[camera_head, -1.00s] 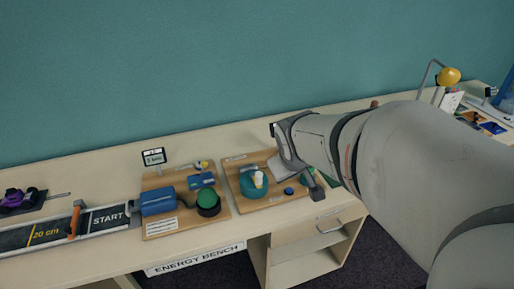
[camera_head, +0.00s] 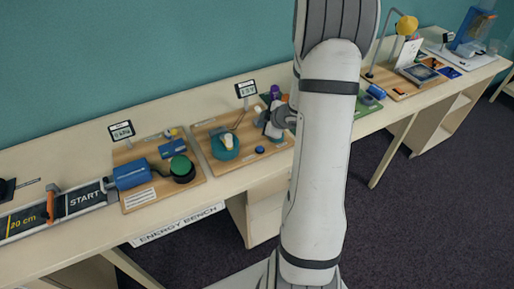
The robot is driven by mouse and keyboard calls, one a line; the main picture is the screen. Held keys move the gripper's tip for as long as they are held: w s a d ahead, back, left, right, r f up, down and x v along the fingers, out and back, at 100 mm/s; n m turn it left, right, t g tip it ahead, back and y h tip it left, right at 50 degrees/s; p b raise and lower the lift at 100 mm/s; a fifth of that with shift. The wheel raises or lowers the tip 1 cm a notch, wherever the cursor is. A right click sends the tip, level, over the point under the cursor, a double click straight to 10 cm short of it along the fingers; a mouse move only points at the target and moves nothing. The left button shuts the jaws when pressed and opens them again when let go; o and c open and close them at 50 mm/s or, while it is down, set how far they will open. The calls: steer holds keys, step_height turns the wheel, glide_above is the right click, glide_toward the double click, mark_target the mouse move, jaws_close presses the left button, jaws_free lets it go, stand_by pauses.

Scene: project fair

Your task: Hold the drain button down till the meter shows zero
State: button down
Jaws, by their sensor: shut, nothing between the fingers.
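A small blue button (camera_head: 259,149) sits at the front of a wooden board (camera_head: 217,168) that also carries a teal round part with a cream top (camera_head: 226,144). I cannot read a drain label on it. A small display (camera_head: 246,89) stands behind this board; its digits are too small to read surely. My gripper (camera_head: 272,128) is shut and empty at the board's right side, behind and to the right of the blue button. It appears apart from the button.
A track (camera_head: 85,201) marked START lies further left. A lamp (camera_head: 406,26) and more exhibits stand at right.

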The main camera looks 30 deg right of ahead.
steer(key=shift+f, duration=0.15)
steer(key=b, duration=0.8)
glide_above(262, 149)
step_height(262, 149, down, 7)
steer(key=shift+s+f, duration=0.1)
steer(key=shift+f, duration=0.65)
steer(key=shift+f+b, duration=0.1)
steer(key=shift+b, duration=0.25)
stand_by(0.7)
steer(key=shift+f, duration=0.3)
steer(key=shift+f+b, duration=0.5)
steer(key=shift+b, duration=0.05)
stand_by(0.5)
steer(key=shift+r, duration=0.15)
stand_by(2.4)
steer(key=shift+r+p, duration=0.8)
steer(key=shift+p, duration=0.15)
